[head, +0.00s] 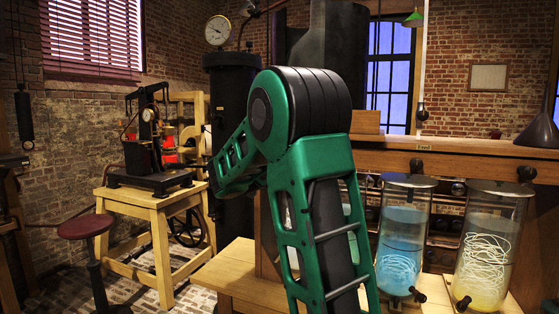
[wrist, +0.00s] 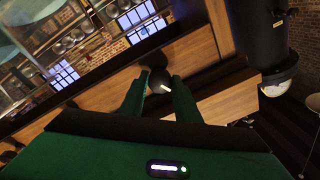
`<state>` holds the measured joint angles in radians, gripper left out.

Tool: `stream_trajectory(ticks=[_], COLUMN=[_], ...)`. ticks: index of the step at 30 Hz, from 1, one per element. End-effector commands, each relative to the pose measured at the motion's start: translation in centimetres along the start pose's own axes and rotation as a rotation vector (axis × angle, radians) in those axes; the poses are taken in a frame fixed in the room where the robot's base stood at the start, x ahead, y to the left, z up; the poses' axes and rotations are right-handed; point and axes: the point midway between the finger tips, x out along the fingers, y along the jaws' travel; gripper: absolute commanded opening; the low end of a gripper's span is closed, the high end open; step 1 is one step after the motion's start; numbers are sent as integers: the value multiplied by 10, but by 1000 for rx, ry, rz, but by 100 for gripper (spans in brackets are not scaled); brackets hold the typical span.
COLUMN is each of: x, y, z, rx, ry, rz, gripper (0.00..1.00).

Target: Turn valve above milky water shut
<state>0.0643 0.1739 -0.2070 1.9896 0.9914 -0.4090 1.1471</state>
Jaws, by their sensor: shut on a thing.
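In the wrist view my gripper (wrist: 160,78) has its two green fingers on either side of a dark round valve knob (wrist: 158,84) with a white line, and is shut on it. The knob sits at a wooden board (wrist: 118,92). In the head view my green arm hides the gripper and this knob. A jar of blue liquid (head: 398,243) and a jar with pale yellowish liquid (head: 488,255) stand right of the arm, both holding pale coiled strands. Another jar (head: 350,225) is mostly hidden behind my arm, so I cannot tell which jar is below the held knob.
Dark knobs (head: 416,166) (head: 526,174) show above the two right jars. A dark lamp shade (head: 538,132) stands at the far right. A wooden stand with a black machine (head: 150,180) and a red stool (head: 86,226) are at left.

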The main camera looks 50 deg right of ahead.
Motion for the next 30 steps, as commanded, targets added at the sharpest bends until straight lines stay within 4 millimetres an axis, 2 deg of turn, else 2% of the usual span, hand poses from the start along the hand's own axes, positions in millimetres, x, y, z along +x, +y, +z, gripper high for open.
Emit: stream_trajectory(ticks=[1,15,30], x=[-2,-3,-2], y=[-4,-4,-4], z=[7,8,7], rx=[40,383,484], ry=[-10,12,21], rz=[-5,10,14], gripper=[7,7,7])
